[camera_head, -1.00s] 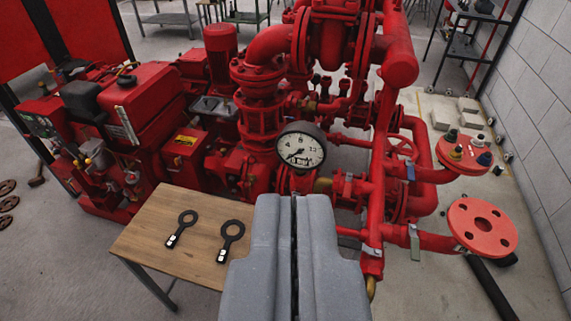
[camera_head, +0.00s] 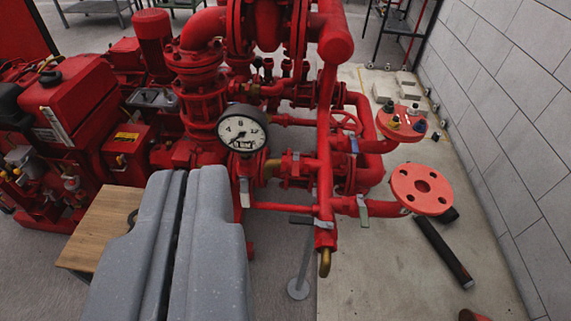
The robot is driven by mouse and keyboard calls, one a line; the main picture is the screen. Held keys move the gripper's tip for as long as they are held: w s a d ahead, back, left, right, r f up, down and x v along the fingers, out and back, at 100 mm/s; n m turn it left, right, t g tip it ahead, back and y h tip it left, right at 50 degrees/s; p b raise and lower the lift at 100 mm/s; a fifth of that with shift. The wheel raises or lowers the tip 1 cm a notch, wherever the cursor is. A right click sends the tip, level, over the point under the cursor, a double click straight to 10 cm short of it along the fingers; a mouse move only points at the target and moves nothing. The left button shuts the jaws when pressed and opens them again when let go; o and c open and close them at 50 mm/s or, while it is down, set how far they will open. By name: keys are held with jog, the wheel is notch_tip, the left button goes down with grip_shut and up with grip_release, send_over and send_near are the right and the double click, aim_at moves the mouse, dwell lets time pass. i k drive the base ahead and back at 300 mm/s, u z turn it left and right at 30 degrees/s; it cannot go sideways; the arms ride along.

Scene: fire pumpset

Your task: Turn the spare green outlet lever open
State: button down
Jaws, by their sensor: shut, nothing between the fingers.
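A small grey-green lever (camera_head: 363,209) hangs downward on the red pipe just left of the large red outlet flange (camera_head: 422,189). My gripper (camera_head: 187,172) shows as two grey fingers, shut and empty, at the lower left. It is well to the left of the lever and apart from it. The lever is in plain view and nothing covers it.
A pressure gauge (camera_head: 242,130) stands just beyond my fingertips. Other levers near it are a pale one (camera_head: 244,192), a dark horizontal one (camera_head: 301,220) and a blue one (camera_head: 354,145). A wooden table (camera_head: 92,235) is partly hidden by my gripper. A block wall (camera_head: 490,90) bounds the right.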

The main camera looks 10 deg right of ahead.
aim_at(363, 209)
jog(key=z, duration=1.4)
jog(key=i, duration=0.55)
jog(key=u, duration=1.45)
